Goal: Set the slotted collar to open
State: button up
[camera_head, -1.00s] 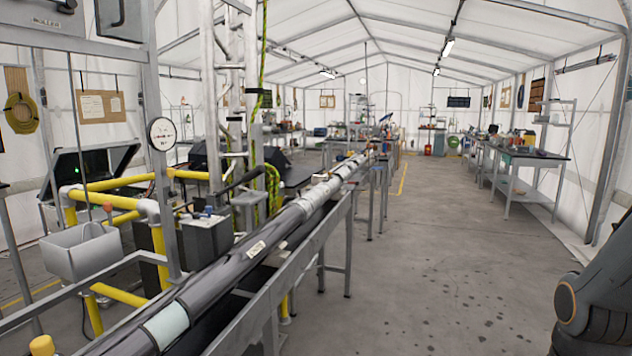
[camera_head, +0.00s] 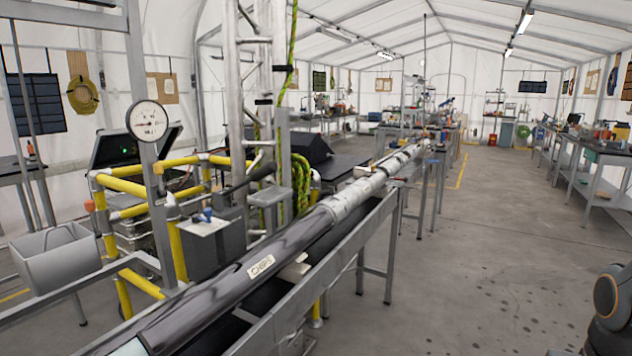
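A long dark tube (camera_head: 225,282) lies along a metal rack and runs from the lower left away into the tent. It carries a label (camera_head: 261,266) and a lighter silvery section (camera_head: 352,192) farther along. I cannot make out which part, if any, is the slotted collar, or how it is set. My gripper is out of view. Only a dark part of my arm shows at the lower right edge.
The metal rack (camera_head: 338,245) stands on legs in front of me. Left of the tube are yellow rails (camera_head: 180,240), a round gauge (camera_head: 147,121), a grey bin (camera_head: 58,258) and a lattice mast (camera_head: 238,90). Open concrete floor (camera_head: 480,250) lies right, with benches (camera_head: 592,172) beyond.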

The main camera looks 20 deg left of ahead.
aim_at(336, 207)
jog(key=u, duration=0.45)
jog(key=i, duration=2.05)
jog(key=u, duration=0.1)
